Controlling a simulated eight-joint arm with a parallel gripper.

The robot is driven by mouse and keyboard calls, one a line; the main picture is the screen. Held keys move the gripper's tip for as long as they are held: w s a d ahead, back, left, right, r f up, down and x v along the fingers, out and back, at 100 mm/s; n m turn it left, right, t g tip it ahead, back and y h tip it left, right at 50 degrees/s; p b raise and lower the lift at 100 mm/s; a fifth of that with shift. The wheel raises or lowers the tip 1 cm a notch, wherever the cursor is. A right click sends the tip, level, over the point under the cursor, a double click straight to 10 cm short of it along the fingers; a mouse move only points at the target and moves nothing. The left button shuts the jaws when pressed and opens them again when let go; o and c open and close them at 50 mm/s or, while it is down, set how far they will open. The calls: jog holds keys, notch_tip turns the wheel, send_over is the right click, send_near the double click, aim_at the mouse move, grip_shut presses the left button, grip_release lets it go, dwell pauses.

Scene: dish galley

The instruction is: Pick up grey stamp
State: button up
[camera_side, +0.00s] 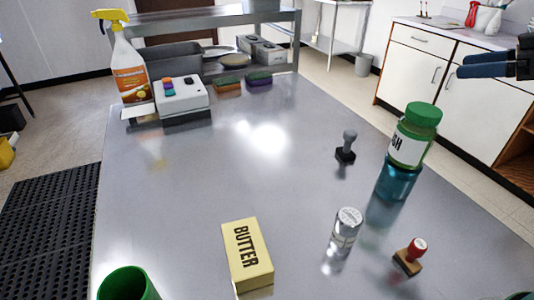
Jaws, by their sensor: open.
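The grey stamp (347,145) stands upright on the metal table, right of the middle. It has a grey knob handle and a dark base. My gripper (460,66) shows at the right edge, with dark blue fingers pointing left. It is open and empty, up and to the right of the stamp and apart from it. A second stamp (410,256) with a red knob and wooden base stands near the front right.
A green-lidded bottle (408,150) stands right of the grey stamp. A small silver-lidded jar (345,230), a butter box (247,254) and a green cup (128,284) are nearer the front. A spray bottle (130,70) and white device (182,97) stand at the back left. The table's middle is clear.

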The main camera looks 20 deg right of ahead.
jog(key=w+r+n+g+y, duration=0.15)
jog(key=w+n+y, duration=0.25)
jog(key=w, duration=0.5)
jog(key=n+g+y, duration=0.2)
jog(key=g, duration=0.1)
send_over(353, 132)
jog(key=s+d, duration=0.2)
jog(key=d, duration=0.2)
notch_tip(353, 132, down, 4)
jog(key=f, duration=1.7)
jog(key=shift+s+f, duration=0.1)
jog(key=shift+s, duration=0.2)
jog(key=shift+w+a+f, duration=0.15)
jog(key=shift+a+f, duration=0.1)
jog(key=shift+a, duration=0.05)
jog(key=x, duration=0.5)
grip_shut()
